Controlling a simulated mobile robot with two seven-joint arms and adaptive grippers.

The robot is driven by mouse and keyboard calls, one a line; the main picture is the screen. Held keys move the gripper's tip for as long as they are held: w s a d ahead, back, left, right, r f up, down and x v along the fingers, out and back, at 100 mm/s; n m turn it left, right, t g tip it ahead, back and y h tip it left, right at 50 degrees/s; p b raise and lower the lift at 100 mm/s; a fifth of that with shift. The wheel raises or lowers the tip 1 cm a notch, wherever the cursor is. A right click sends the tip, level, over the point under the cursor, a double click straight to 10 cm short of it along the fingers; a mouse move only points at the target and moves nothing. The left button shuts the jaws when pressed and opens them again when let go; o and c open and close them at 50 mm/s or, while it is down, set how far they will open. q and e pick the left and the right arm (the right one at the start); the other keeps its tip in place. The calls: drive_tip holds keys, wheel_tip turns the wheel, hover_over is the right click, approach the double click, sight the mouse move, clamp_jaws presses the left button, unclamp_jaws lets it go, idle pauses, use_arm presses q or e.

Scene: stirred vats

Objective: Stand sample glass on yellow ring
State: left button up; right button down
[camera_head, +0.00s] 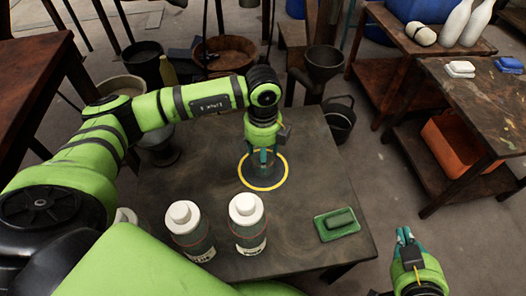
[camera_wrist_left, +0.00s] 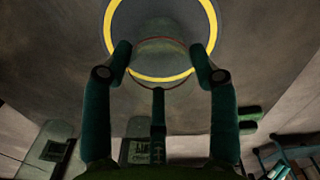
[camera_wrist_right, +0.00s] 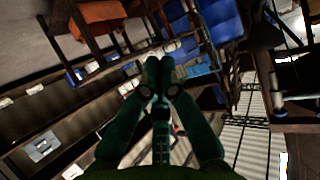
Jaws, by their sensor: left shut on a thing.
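The yellow ring (camera_head: 284,179) lies around a dark disc on the dark table, in the middle of the head view. It also shows in the left wrist view (camera_wrist_left: 213,22). My left gripper (camera_head: 263,154) points down over the ring. It is shut on the see-through sample glass (camera_wrist_left: 160,50), which shows between the fingertips in the left wrist view, over the disc. I cannot tell whether the glass touches the disc or hangs just above it. My right gripper (camera_head: 405,238) is off the table's right edge, its fingertips together and empty.
Two white-capped bottles (camera_head: 190,232) (camera_head: 247,222) stand in front of the ring on the table (camera_head: 310,150). The table's right part behind the tray is clear.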

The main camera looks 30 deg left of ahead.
use_arm(q)
drive_tip(key=o, duration=1.4)
use_arm(e)
drive_tip(key=shift+w+r, duration=0.1)
drive_tip(key=shift+r, duration=0.1)
use_arm(q)
wheel_tip(320, 180, up, 4)
drive_tip(key=shift+r+p, duration=0.25)
drive_tip(key=shift+p, duration=0.5)
wheel_tip(320, 180, up, 6)
drive_tip(key=shift+f+p, duration=0.25)
drive_tip(key=shift+p, duration=0.4)
drive_tip(key=shift+r, duration=1.1)
use_arm(e)
drive_tip(key=s+d+f+m+g+h, duration=0.1)
drive_tip(key=s+d+f+g+h, duration=0.1)
drive_tip(key=s+d+f+g, duration=0.3)
drive_tip(key=shift+s+d+f+g, duration=0.15)
drive_tip(key=shift+s+f+g, duration=1.75)
drive_tip(key=shift+s+f, duration=1.3)
drive_tip(key=shift+s+r, duration=0.35)
drive_tip(key=shift+r, duration=0.1)
